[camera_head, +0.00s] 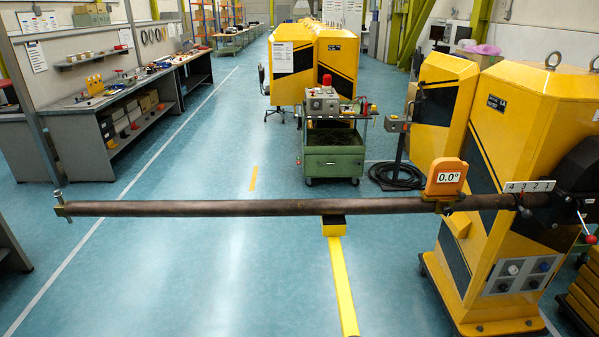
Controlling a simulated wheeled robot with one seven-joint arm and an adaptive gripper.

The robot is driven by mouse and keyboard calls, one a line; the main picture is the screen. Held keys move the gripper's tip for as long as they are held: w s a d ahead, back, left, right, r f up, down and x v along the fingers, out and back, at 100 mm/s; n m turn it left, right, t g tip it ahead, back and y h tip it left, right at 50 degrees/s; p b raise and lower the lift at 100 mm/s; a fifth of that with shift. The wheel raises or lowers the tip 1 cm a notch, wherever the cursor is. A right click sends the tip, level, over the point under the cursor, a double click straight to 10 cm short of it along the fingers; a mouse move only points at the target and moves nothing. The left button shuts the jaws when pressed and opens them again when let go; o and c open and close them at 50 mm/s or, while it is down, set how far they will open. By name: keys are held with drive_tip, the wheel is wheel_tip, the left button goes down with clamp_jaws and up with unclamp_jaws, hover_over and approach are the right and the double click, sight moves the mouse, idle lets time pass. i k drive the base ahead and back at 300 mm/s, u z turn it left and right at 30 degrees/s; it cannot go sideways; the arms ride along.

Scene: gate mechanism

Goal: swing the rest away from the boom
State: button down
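The boom (200,208) is a long dark brown pole lying level across the view, from its left tip to the yellow machine housing at the right. An orange angle display (446,178) on it reads 0.0°. The rest (333,229) is a yellow block with a black top, directly under the boom right of the middle; it appears to touch the boom's underside. A yellow strip (343,285) runs from below the rest to the bottom edge; I cannot tell whether it is a post or a floor line. My gripper is not in view.
The yellow machine (500,240) has a control panel (522,275) and a red-tipped lever (588,236) at the right. A green trolley (334,155) stands beyond the boom. Workbenches (110,120) line the left. The blue floor around the rest is clear.

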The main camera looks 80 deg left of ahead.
sight(332, 227)
drive_tip(key=u, duration=2.25)
drive_tip(key=i, duration=0.45)
drive_tip(key=u, duration=0.05)
